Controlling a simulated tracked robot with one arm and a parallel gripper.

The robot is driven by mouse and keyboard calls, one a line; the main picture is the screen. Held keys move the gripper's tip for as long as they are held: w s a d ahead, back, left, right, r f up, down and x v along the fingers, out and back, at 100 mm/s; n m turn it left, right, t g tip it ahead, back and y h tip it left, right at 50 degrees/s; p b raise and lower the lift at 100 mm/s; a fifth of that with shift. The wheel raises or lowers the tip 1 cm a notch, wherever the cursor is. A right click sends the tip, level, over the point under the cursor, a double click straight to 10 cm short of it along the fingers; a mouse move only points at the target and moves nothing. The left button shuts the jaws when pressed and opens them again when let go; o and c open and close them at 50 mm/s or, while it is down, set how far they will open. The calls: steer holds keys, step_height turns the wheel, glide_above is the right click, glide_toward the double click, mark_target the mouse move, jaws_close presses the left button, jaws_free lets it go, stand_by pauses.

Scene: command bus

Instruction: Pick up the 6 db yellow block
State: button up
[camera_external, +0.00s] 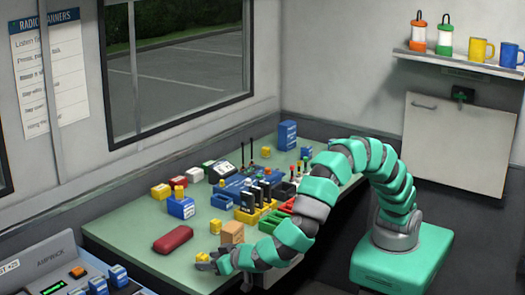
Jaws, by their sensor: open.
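My gripper (208,263) is low over the near front edge of the green-topped table, at the end of my teal arm. It is open. A small yellow block (202,257) shows right at its fingertips; I cannot tell whether the jaws touch it. Another yellow block (160,191) sits at the table's left, and a yellow piece (215,226) stands beyond the gripper. The labels are too small to read, so I cannot tell which block is marked 6 dB.
A dark red case (173,240) lies left of the gripper, and an orange-tan block (232,232) stands close behind it. A blue block (181,208) with a yellow top is farther back. Yellow, green and red trays and radios crowd the table's middle. Green tabletop (130,232) at left is clear.

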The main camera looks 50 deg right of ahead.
mark_target(198, 259)
steer(key=shift+d+b+x, duration=0.2)
steer(key=shift+b+x, duration=0.4)
steer(key=shift+x, duration=0.9)
steer(key=shift+d+b+x, duration=0.15)
steer(key=shift+b+x, duration=0.4)
steer(key=shift+x, duration=0.9)
steer(key=c, duration=1.1)
